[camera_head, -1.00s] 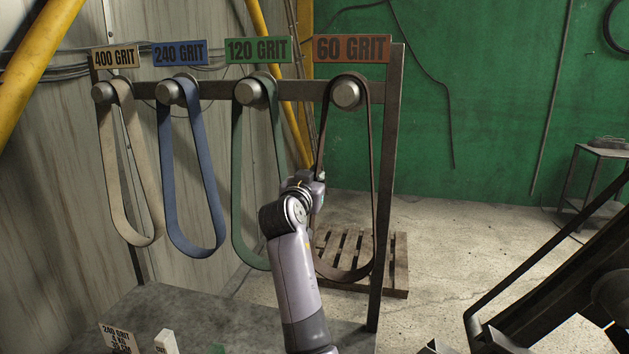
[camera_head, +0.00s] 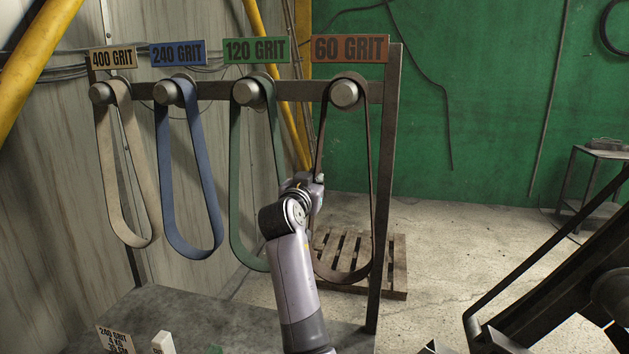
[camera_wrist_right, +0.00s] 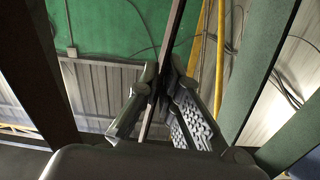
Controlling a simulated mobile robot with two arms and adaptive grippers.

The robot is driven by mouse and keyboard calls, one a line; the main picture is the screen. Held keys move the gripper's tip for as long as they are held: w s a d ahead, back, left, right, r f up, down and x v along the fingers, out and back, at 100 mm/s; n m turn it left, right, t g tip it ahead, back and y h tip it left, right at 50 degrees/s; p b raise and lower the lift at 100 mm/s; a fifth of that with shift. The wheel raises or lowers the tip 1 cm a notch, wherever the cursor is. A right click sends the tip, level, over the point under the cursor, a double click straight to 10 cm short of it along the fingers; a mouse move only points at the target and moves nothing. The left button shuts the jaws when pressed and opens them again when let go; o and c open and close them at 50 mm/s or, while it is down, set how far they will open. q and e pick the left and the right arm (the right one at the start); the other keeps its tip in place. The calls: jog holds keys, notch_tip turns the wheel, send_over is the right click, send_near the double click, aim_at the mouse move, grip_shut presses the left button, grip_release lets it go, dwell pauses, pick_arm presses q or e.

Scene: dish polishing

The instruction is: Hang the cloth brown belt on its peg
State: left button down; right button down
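The brown cloth belt (camera_head: 372,200) hangs as a long loop over the round peg (camera_head: 344,95) under the orange "60 GRIT" sign (camera_head: 349,48). Its lower end hangs free in front of a pallet. My right gripper (camera_head: 312,182) is at the loop's left strand, about halfway down, partly hidden behind its own wrist. In the right wrist view, the narrow edge of the brown belt (camera_wrist_right: 175,30) runs between the two fingers of my right gripper (camera_wrist_right: 159,82). The fingers are closed in on the strand from both sides. My left gripper is out of view.
The green belt (camera_head: 236,180), blue belt (camera_head: 203,180) and cream belt (camera_head: 145,180) hang on pegs to the left. The rack post (camera_head: 386,190) stands just right of the brown loop. A grey table top (camera_head: 190,310) lies below. A dark machine (camera_head: 560,290) is at lower right.

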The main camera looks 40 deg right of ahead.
jog(key=c, duration=1.7)
grip_release()
jog(key=shift+s+a, duration=0.1)
jog(key=v, duration=1.1)
jog(key=shift+s+a, duration=0.2)
jog(key=shift+a, duration=0.15)
